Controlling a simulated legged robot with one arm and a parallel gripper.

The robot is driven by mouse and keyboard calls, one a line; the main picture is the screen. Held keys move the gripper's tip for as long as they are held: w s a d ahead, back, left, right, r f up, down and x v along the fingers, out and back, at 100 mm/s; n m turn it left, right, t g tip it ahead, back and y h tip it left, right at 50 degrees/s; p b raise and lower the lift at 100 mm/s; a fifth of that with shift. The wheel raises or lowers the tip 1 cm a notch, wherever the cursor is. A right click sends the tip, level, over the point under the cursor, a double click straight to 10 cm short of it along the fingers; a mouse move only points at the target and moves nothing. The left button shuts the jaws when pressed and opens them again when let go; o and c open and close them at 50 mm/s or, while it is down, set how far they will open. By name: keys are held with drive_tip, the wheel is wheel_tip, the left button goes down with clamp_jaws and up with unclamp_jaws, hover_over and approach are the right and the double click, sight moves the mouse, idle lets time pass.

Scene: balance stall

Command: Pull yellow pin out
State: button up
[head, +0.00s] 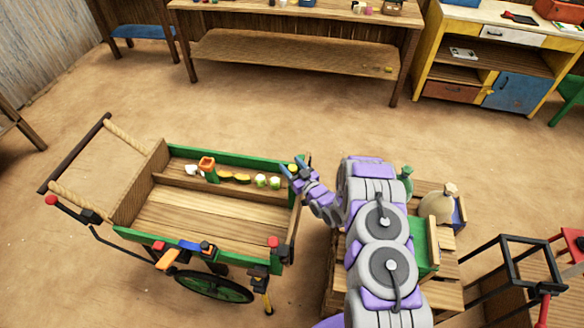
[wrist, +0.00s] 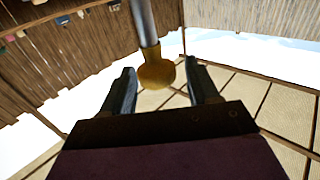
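The yellow pin (wrist: 155,70) shows in the wrist view as a yellow knob on a grey metal shaft. The shaft runs up out of the picture. My gripper (wrist: 160,84) is open, with one dark finger on each side of the knob. Gaps show between the knob and both fingers. In the head view my gripper (head: 290,169) is at the right end of the green-sided wooden cart (head: 225,157), by its far corner. A small yellow spot shows at the fingertips there; I cannot tell its shape.
The cart holds several small items, among them an orange and green piece (head: 208,168) along its far side. A wooden stand with a beige sack (head: 437,205) is right of the cart. A workbench (head: 290,50) stands behind. Bare floor lies between cart and workbench.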

drive_tip(key=shift+f, duration=0.15)
drive_tip(key=shift+d, duration=0.1)
drive_tip(key=shift+s+d, duration=0.15)
drive_tip(key=shift+s, duration=0.1)
drive_tip(key=p+v, duration=0.2)
drive_tip(key=v, duration=1.4)
drive_tip(key=shift+s+d, duration=0.2)
drive_tip(key=shift+w+f, duration=0.1)
